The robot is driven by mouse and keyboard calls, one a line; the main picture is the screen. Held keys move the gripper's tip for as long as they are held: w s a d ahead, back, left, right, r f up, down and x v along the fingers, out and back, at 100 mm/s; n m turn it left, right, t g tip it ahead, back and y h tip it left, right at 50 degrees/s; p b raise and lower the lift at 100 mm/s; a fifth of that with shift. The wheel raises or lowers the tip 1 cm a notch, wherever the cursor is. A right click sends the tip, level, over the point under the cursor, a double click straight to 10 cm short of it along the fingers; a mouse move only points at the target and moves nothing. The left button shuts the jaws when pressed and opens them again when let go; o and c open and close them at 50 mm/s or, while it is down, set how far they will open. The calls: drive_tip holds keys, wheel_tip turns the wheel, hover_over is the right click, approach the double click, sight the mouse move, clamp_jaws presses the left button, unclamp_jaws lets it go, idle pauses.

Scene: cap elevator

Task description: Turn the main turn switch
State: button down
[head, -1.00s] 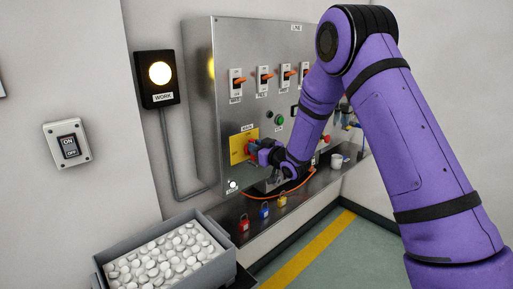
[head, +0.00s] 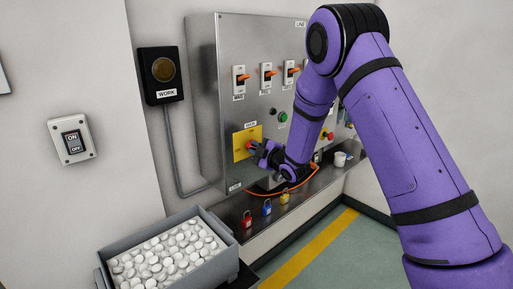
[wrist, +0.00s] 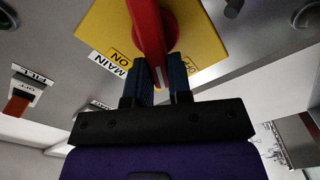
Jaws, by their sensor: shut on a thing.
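The main turn switch (wrist: 150,28) is a red handle on a yellow plate (wrist: 205,30) marked MAIN, with ON and another label partly hidden. In the head view the yellow plate (head: 241,141) sits low on the grey panel. My gripper (wrist: 167,72) is shut on the red handle, with one dark finger on each side of it. In the head view my gripper (head: 258,150) covers most of the handle.
The WORK lamp (head: 163,69) is dark. Several orange-lever switches (head: 266,75) line the panel above. A grey bin (head: 200,268) of white caps stands at the lower left. A wall ON/OFF switch (head: 73,140) is at left.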

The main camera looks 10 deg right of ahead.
drive_tip(key=n, duration=0.3)
drive_tip(key=f+n, duration=0.1)
drive_tip(key=n, duration=0.1)
drive_tip(key=shift+s+a+f+n, duration=0.1)
drive_tip(key=shift+a+n, duration=0.05)
drive_tip(key=shift+n, duration=0.25)
idle(0.4)
drive_tip(key=c, duration=1)
unclamp_jaws()
drive_tip(key=shift+c, duration=0.2)
drive_tip(key=v, duration=1)
drive_tip(key=shift+s+d, duration=0.2)
drive_tip(key=shift+s, duration=0.15)
